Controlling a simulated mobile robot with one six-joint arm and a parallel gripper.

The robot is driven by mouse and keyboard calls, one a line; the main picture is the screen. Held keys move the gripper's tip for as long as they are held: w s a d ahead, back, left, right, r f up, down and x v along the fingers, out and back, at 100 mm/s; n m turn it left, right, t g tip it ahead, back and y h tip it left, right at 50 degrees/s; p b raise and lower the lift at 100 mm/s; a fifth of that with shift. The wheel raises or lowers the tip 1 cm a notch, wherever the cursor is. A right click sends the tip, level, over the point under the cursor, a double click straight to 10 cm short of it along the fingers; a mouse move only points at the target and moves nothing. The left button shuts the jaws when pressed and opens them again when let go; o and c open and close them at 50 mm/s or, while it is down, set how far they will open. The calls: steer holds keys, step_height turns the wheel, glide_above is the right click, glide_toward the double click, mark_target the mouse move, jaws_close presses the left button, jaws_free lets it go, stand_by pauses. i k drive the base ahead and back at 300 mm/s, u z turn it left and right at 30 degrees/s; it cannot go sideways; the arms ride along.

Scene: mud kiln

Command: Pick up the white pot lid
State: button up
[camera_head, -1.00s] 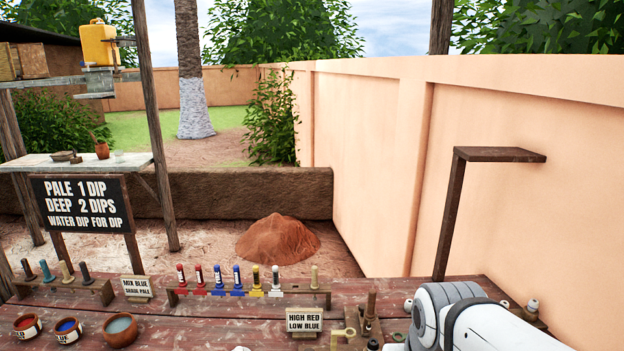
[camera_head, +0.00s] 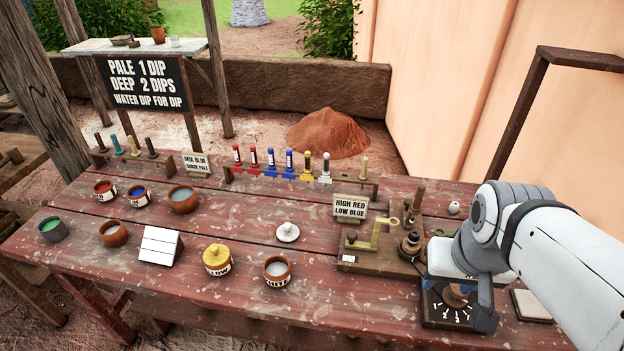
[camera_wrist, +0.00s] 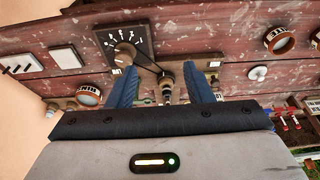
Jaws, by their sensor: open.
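The white pot lid (camera_head: 288,232) is a small round disc with a knob on top. It lies flat on the red table, behind the white pot (camera_head: 277,271) and left of the brass-fitted wooden stand. It also shows in the wrist view at the right (camera_wrist: 257,73). The white pot stands open with pale contents. My gripper (camera_wrist: 163,76) is open, with two blue fingers apart and nothing held between them. It is over the table's right part near the dial board (camera_wrist: 126,44), well to the right of the lid in the head view. My arm partly hides the gripper there.
A yellow-lidded pot (camera_head: 217,260) stands left of the white pot. A brass-fitted wooden stand (camera_head: 375,262) and a sign (camera_head: 350,208) lie between the lid and my arm. A rack of coloured handles (camera_head: 300,178) stands behind. Bare tabletop surrounds the lid.

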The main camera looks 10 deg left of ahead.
mark_target(287, 232)
steer(key=z, duration=1.9)
steer(key=k, duration=1.45)
steer(key=u, duration=1.8)
steer(key=i, duration=1)
steer(key=u, duration=0.1)
